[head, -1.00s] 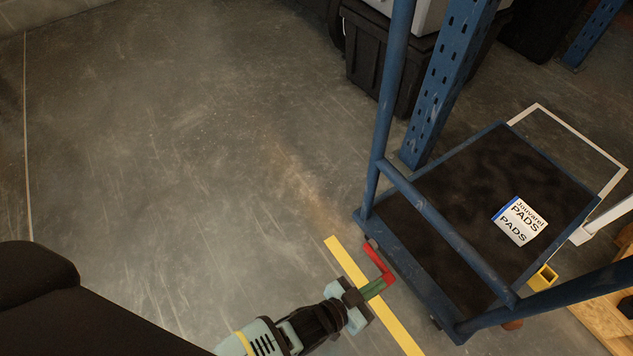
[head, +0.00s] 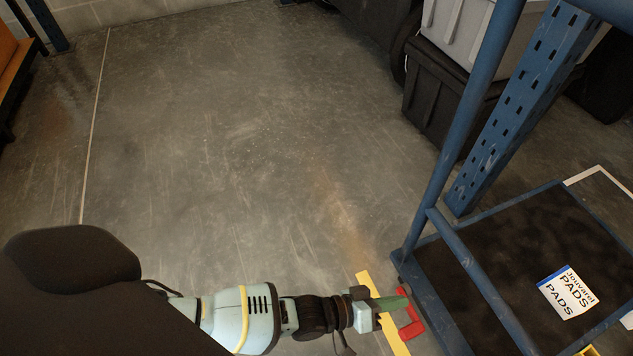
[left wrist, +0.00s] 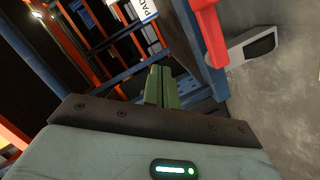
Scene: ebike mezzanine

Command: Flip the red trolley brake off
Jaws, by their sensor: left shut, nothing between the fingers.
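The trolley (head: 500,245) has a blue frame and a dark deck, at the right of the head view. Its red brake lever (head: 418,314) sticks out at the left side of the deck, low near the floor, with a bent end. My left gripper (head: 402,301) is shut and empty, its green fingers pointing at the lever's inner side in the head view. In the left wrist view the shut fingers (left wrist: 161,88) are in the middle and the red lever (left wrist: 211,36) is to their right, with a visible gap. My right gripper is out of view.
A white box marked PADS (head: 567,292) lies on the trolley deck. A blue perforated rack post (head: 515,105) and black bins (head: 440,92) stand behind the trolley. A yellow floor strip (head: 364,281) runs under my gripper. The floor to the left is clear.

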